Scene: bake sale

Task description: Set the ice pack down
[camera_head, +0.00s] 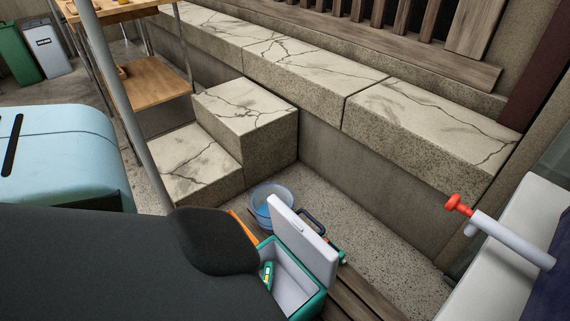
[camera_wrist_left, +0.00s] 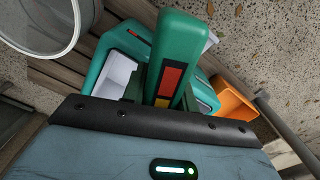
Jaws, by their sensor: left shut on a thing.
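The ice pack (camera_wrist_left: 188,45), a green block with a dark panel and red and yellow patches, stands up in the middle of the left wrist view. My left gripper (camera_wrist_left: 162,98) is shut on it; its fingers are mostly hidden. The open teal cooler (camera_wrist_left: 103,66) with a pale interior lies behind the pack. In the head view the cooler (camera_head: 303,307) has its white lid (camera_head: 303,238) raised. A small green piece with a pale label shows at the cooler's left inner side, partly behind my dark left arm, which hides the left gripper there. My right gripper is not in view.
A clear bucket (camera_head: 271,205) stands behind the cooler; an orange thing (camera_wrist_left: 236,100) is beside it. Wooden slats (camera_head: 358,297) lie at its right. Cracked stone steps (camera_head: 245,110) rise behind. A white cylinder with a red end (camera_head: 510,238) is at right.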

